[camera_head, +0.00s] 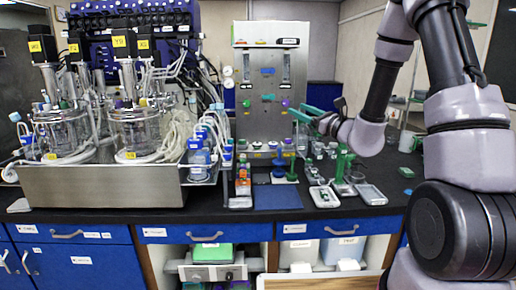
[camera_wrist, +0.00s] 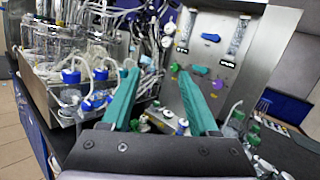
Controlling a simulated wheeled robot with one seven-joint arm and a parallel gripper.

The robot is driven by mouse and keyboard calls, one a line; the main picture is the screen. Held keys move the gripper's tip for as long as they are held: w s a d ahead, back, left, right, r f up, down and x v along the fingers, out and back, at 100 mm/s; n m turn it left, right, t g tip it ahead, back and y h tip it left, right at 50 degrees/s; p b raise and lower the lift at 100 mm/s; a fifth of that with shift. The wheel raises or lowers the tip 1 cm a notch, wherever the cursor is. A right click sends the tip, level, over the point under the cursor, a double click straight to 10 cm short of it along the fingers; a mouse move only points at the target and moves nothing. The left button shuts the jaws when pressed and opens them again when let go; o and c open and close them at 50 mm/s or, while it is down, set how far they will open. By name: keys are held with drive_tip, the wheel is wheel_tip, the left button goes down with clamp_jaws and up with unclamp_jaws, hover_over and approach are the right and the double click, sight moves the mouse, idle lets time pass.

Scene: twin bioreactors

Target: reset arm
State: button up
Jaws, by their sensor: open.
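My arm reaches in from the right in the head view. My gripper (camera_head: 298,114) has teal fingers and is raised above the bench, in front of the grey gas-control panel. In the wrist view my gripper (camera_wrist: 155,85) shows its two teal fingers spread wide apart with nothing between them. The grey panel (camera_wrist: 240,62), with blue, green and purple knobs, stands beyond the fingers. Small bottles and fittings lie lower down behind the fingers and are partly hidden by them.
Twin glass bioreactors (camera_head: 135,130) stand in a steel tray (camera_head: 100,187) at left. Blue-capped bottles (camera_head: 198,160) stand at its right end. A blue mat (camera_head: 278,197) lies bare at the bench front. Small trays (camera_head: 324,196) and a green stand (camera_head: 342,165) sit right of it.

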drive_tip(key=s+a+r+n+g+y, duration=0.2)
drive_tip(key=s+a+r+n+g, duration=0.15)
drive_tip(key=s+n+g, duration=0.2)
drive_tip(key=s+a+r+n+g+y, duration=0.1)
drive_tip(key=s+a+r+n+g, duration=0.3)
drive_tip(key=s, duration=0.3)
drive_tip(key=s+d+f+n+g+h, duration=0.2)
drive_tip(key=s+n+g+h, duration=0.2)
drive_tip(key=s+n, duration=0.5)
drive_tip(key=s+d+r+n+t+h, duration=0.1)
drive_tip(key=s+d+r+t+h, duration=0.1)
drive_tip(key=d+h, duration=0.3)
drive_tip(key=s+d+r+n+t+h, duration=0.2)
drive_tip(key=s+d+h, duration=0.3)
drive_tip(key=d, duration=0.5)
drive_tip(key=shift+d+t, duration=0.2)
drive_tip(key=shift+t, duration=0.55)
